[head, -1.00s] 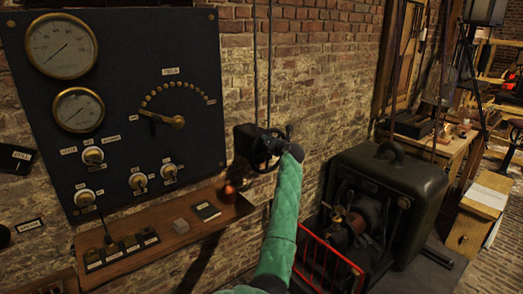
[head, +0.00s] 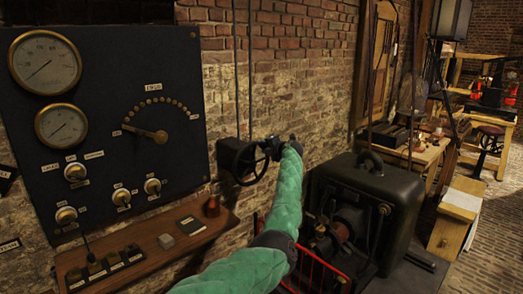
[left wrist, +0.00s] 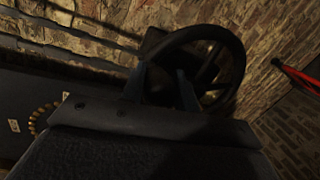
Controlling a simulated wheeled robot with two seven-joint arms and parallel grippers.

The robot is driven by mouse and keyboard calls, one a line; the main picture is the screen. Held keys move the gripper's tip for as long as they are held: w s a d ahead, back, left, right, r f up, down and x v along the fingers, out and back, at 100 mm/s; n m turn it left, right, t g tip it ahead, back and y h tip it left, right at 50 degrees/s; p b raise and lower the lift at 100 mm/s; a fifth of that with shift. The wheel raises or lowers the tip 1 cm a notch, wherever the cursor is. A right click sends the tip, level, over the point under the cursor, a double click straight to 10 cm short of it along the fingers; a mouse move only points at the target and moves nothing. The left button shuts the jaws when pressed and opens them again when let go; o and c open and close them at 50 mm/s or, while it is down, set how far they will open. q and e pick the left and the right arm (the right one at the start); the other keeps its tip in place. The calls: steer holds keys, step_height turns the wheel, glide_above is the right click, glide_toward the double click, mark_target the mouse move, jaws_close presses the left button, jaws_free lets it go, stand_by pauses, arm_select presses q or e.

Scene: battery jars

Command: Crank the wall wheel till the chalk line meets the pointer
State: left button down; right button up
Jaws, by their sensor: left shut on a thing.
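The dark wall wheel (head: 246,166) stands out from the brick wall on a black box (head: 228,151), right of the panel. Its rim (left wrist: 236,60) fills the upper middle of the left wrist view. My left gripper (head: 277,147) is at the right side of the wheel, its green-sleeved arm reaching up from below. In the left wrist view its two dark fingers (left wrist: 160,88) reach the near part of the rim, shut on the wheel. The exact contact is dark and hard to see. I cannot make out a chalk line or the wheel's pointer. My right gripper is not in view.
A dark panel (head: 105,85) with gauges, knobs and a brass-handled dial hangs at left. A wooden shelf (head: 190,240) with small items is below it. A black machine (head: 365,200) with a red rail (head: 322,272) stands right of my arm. Floor is open at far right.

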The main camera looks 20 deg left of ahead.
arm_select(q)
steer(key=shift+w+d+m, duration=0.15)
steer(key=shift+w+m, duration=0.15)
steer(key=shift+w, duration=0.05)
steer(key=shift+w+d+f, duration=0.1)
steer(key=shift+w, duration=0.1)
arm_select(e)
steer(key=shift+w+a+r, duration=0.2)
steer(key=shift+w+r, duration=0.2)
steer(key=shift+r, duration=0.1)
arm_select(q)
steer(key=c, duration=1)
jaws_free()
steer(key=shift+f, duration=0.15)
steer(key=shift+c, duration=0.2)
steer(key=shift+d, duration=0.1)
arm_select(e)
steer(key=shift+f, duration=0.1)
arm_select(q)
steer(key=shift+s+d+b, duration=0.1)
steer(key=shift+d+b, duration=0.15)
steer(key=shift+b, duration=0.1)
steer(key=b+v, duration=0.2)
steer(key=v, duration=0.5)
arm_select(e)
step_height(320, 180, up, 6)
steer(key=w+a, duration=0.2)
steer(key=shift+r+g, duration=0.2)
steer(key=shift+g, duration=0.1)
